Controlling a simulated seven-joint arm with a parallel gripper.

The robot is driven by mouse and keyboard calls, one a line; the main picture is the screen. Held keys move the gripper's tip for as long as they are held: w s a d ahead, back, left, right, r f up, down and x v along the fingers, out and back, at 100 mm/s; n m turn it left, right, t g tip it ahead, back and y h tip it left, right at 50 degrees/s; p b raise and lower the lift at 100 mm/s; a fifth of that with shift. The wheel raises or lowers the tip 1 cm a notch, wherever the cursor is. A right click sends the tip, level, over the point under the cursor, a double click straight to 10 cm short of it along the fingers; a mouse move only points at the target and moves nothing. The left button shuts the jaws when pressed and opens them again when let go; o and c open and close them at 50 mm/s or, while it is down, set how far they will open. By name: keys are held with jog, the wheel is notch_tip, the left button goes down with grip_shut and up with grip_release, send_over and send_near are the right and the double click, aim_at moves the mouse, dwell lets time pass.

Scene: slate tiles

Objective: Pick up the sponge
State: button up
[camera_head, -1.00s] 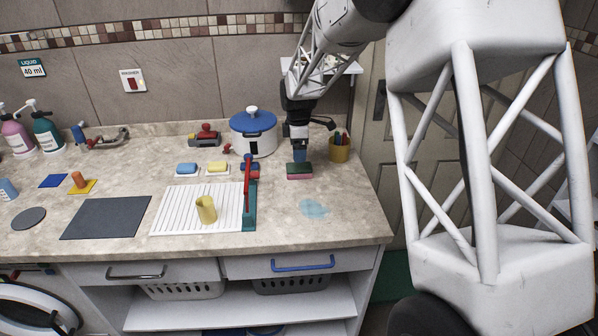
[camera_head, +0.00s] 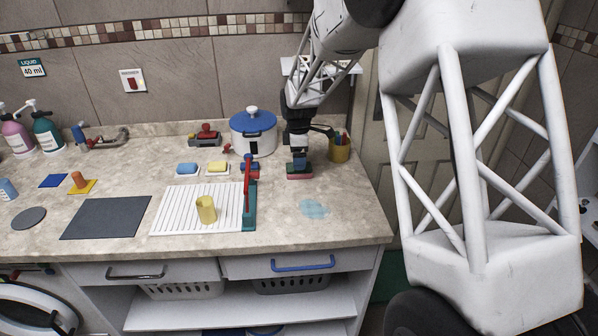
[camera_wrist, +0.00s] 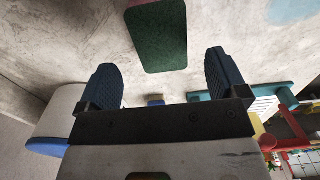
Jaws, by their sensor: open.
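The sponge (camera_head: 300,175), dark green on top and pink below, lies flat on the counter right of the white pot. In the wrist view its green face (camera_wrist: 157,40) shows at the top, beyond the fingertips and between their lines. My gripper (camera_head: 299,160) points down just over the sponge in the head view, and covers part of it. In the wrist view my gripper (camera_wrist: 166,70) has its two blue fingers wide apart, with nothing between them. Whether a fingertip touches the sponge cannot be told.
A white pot with a blue lid (camera_head: 253,133) stands left of my gripper. A yellow cup with utensils (camera_head: 340,150) stands close on the right. A red-handled teal device (camera_head: 249,190) stands front left. A pale blue spill (camera_head: 314,208) lies in front; the counter around it is clear.

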aim_at(292, 173)
jog(key=shift+s+a+f, duration=0.1)
jog(key=shift+f, duration=1.2)
jog(key=shift+a+f, duration=0.1)
jog(key=shift+f, duration=1.15)
jog(key=shift+c, duration=0.4)
jog(key=c, duration=0.9)
